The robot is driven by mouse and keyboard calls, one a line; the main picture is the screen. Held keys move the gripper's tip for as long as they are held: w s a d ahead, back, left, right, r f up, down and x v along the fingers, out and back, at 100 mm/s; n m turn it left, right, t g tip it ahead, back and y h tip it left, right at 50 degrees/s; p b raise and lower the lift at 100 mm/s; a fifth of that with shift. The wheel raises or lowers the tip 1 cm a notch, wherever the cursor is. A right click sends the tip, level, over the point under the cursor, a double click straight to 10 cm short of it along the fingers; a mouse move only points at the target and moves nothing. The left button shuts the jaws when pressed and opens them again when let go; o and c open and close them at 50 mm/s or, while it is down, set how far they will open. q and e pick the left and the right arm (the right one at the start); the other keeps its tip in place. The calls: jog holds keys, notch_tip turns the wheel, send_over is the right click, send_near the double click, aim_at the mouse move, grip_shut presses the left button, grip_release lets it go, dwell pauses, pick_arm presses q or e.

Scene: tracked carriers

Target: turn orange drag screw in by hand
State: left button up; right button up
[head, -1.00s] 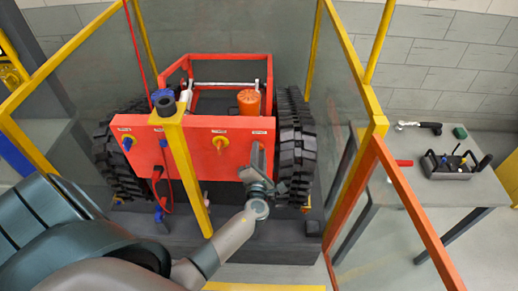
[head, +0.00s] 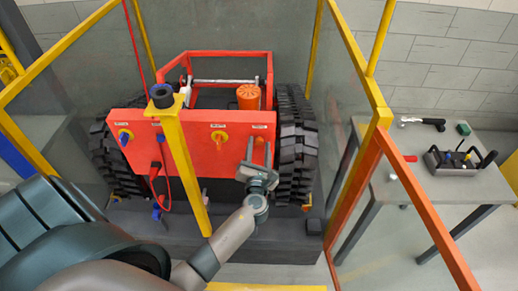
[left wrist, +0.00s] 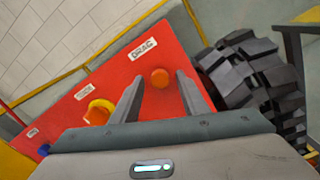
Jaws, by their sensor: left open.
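The orange drag screw (left wrist: 160,78) is a small round knob on the red front panel (left wrist: 100,100), just below the DRAG label (left wrist: 143,49) in the left wrist view. My left gripper (head: 258,145) is open and empty in front of the panel's right part. In the left wrist view its two fingers appear on either side of the screw, with gaps to it; whether the tips reach past its face I cannot tell. In the head view I cannot make out the screw behind the gripper.
A yellow knob with an orange handle (head: 219,138) sits left of the screw. A black track (head: 297,140) is close on the right. A yellow post (head: 183,165) stands before the panel. An orange cap (head: 248,97) is on top. A side table (head: 440,185) holds tools.

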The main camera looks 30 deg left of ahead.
pick_arm(q)
jog(key=n+b, duration=0.1)
jog(key=n, duration=0.2)
jog(key=shift+f, duration=0.2)
jog(key=shift+r+n, duration=0.2)
jog(key=shift+n, duration=0.1)
pick_arm(e)
notch_tip(320, 180, down, 2)
pick_arm(q)
jog(key=shift+f+n+b, duration=0.15)
jog(key=shift+n+b, duration=0.15)
jog(key=n+b, duration=0.4)
jog(key=n, duration=0.3)
jog(key=shift+f+b, duration=0.2)
jog(key=shift+b, duration=0.1)
jog(key=shift+r+n, duration=0.15)
jog(key=shift+n, duration=0.75)
jog(key=shift+r, duration=0.2)
pick_arm(e)
notch_tip(320, 180, down, 6)
jog(key=shift+r, duration=0.25)
